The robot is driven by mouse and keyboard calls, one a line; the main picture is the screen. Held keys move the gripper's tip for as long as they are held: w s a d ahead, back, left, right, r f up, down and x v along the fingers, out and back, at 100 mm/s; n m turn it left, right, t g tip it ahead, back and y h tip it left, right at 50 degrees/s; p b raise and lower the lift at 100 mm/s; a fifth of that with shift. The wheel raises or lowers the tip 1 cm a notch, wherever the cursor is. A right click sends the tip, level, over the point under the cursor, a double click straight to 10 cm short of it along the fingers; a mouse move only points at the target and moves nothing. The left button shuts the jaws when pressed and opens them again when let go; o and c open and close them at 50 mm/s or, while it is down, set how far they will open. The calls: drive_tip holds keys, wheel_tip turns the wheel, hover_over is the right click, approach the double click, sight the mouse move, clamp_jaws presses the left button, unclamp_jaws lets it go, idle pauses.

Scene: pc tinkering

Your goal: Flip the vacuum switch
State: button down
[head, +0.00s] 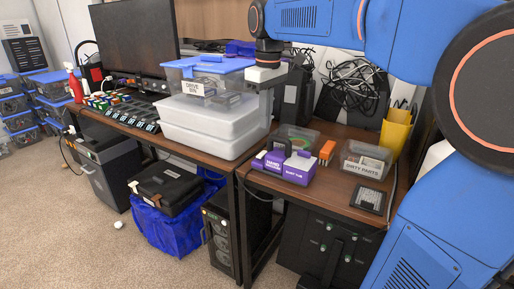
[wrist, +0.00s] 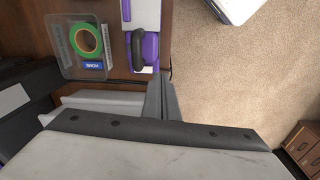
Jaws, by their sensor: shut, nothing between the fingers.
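The hand vacuum (head: 285,165) is purple and white with a dark handle. It lies on the right-hand wooden desk near its front left corner in the head view. In the wrist view the vacuum (wrist: 151,52) shows at the top centre, just beyond my fingertips. I cannot pick out its switch clearly in either view. My gripper (head: 266,78) is shut and empty, high above the desks, up and left of the vacuum in the head view. In the wrist view my gripper (wrist: 160,95) has its fingers together and appears apart from the vacuum.
A clear tub (wrist: 85,40) with green tape stands beside the vacuum. A bin labelled dirty parts (head: 366,161) and an orange box (head: 327,152) stand to its right. Stacked storage bins (head: 212,122) with a blue lid rise on the left desk, close to my gripper.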

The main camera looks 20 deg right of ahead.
drive_tip(key=r+n, duration=0.1)
drive_tip(key=r, duration=0.1)
hover_over(258, 156)
drive_tip(key=shift+a+f+g, duration=0.15)
drive_tip(key=shift+f+g, duration=0.05)
drive_tip(key=shift+g, duration=0.2)
wheel_tip(258, 156, down, 14)
drive_tip(key=shift+f, duration=0.1)
idle(0.5)
drive_tip(key=shift+f, duration=0.15)
idle(0.4)
drive_tip(key=shift+w+d+r, duration=0.4)
drive_tip(key=shift+d, duration=0.1)
idle(0.4)
wheel_tip(258, 156, up, 14)
drive_tip(key=s+a, duration=0.1)
drive_tip(key=a, duration=0.1)
drive_tip(key=shift+s+a+f, duration=0.15)
drive_tip(key=shift+s, duration=0.25)
